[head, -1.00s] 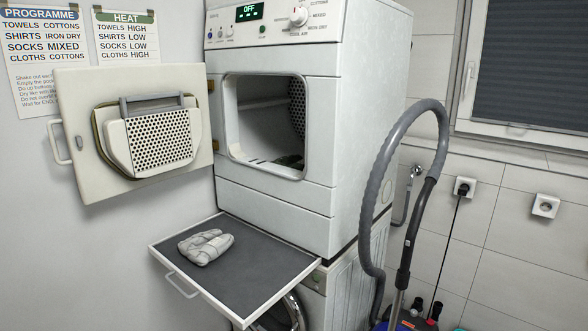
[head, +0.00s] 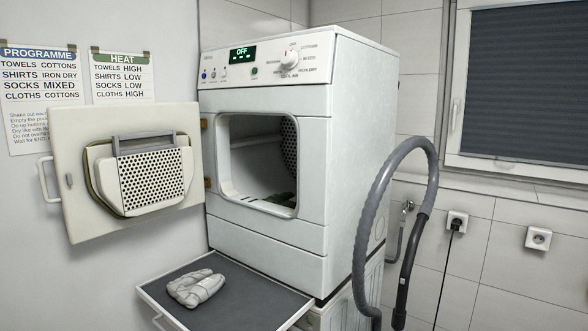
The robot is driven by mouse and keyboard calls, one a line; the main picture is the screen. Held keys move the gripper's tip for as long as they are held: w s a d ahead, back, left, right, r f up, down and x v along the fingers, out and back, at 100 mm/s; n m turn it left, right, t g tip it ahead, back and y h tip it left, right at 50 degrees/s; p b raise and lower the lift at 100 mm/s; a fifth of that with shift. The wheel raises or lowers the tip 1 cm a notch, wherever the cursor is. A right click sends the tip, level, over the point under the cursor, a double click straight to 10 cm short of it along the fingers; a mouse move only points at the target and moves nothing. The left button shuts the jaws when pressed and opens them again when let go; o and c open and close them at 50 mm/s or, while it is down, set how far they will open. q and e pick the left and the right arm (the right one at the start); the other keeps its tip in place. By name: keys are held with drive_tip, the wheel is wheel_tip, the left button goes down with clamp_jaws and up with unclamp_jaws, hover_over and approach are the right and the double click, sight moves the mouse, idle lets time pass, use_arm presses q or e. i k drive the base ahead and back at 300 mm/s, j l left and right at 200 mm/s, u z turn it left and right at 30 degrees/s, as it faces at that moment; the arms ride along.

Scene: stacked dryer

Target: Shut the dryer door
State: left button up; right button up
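The dryer (head: 268,255) is a white machine stacked on another appliance, and its display reads OFF. Its door (head: 75,190) is wide open, swung out to the left on hinges at the left side of the opening. The door's inner face shows, with a perforated grey-white filter panel (head: 152,182). A white handle (head: 45,179) shows at the door's far left edge. The drum opening (head: 245,175) is uncovered, with something dark low inside that I cannot make out. Neither of my grippers is in view.
A pull-out shelf (head: 245,299) with a dark top sticks out below the dryer, and a folded light-grey cloth (head: 196,288) lies on it. A grey hose (head: 366,215) arches up at the right. Two charts hang on the left wall behind the door.

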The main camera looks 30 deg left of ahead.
sight(102, 194)
drive_tip(key=u, duration=1.05)
